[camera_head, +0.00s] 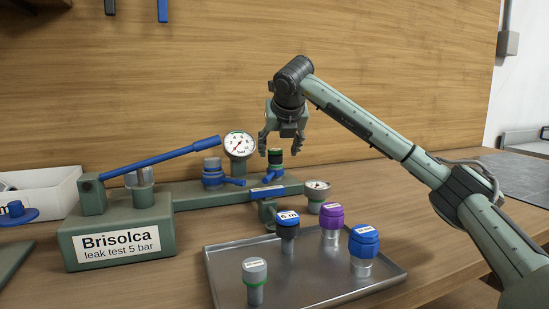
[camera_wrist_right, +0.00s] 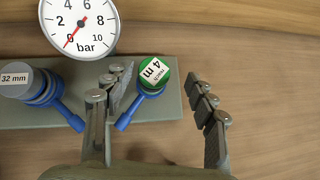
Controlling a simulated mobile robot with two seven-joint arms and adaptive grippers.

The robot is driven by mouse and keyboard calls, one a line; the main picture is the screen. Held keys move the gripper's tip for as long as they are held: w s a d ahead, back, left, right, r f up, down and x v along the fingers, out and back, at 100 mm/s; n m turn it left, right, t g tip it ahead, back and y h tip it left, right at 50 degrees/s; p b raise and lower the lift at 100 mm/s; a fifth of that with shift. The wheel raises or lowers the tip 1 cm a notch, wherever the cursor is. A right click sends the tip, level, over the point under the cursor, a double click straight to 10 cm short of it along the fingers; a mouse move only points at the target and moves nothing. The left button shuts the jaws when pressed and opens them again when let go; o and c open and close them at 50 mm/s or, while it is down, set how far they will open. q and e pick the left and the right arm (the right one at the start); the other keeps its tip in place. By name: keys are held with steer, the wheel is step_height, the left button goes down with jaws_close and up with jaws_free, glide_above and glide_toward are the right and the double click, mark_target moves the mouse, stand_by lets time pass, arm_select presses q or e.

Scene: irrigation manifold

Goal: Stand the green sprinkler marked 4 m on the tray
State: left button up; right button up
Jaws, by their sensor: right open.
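The green sprinkler marked 4 m (camera_wrist_right: 152,75) stands on the test bench's blue-handled valve fitting. In the head view its dark top with a green band (camera_head: 275,157) shows below my right gripper. My right gripper (camera_head: 281,146) is open and points down just above the sprinkler. In the right wrist view the sprinkler's cap lies between the two fingers, nearer the left one; I see no contact. The metal tray (camera_head: 312,284) lies in front on the table. My left gripper is out of view.
The tray holds a grey-topped piece (camera_head: 254,275), a blue-banded 6 m sprinkler (camera_head: 288,232), a purple-capped piece (camera_head: 331,218) and a blue-capped piece (camera_head: 364,243). A pressure gauge (camera_head: 239,145) and a 32 mm valve (camera_wrist_right: 38,88) stand left of the sprinkler. The tray's front middle is bare.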

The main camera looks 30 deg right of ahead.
mark_target(274, 158)
steer(key=shift+w+f, duration=0.4)
steer(key=x, duration=0.3)
steer(key=shift+w+f+p, duration=0.15)
steer(key=shift+w+p, duration=0.15)
steer(key=shift+w, duration=0.1)
steer(key=shift+w+d+f, duration=0.15)
steer(key=shift+w+f, duration=0.15)
steer(key=shift+f, duration=0.05)
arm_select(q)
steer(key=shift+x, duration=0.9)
arm_select(e)
steer(key=shift+c, duration=1)
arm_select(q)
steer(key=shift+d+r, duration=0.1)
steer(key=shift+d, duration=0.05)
arm_select(e)
jaws_close()
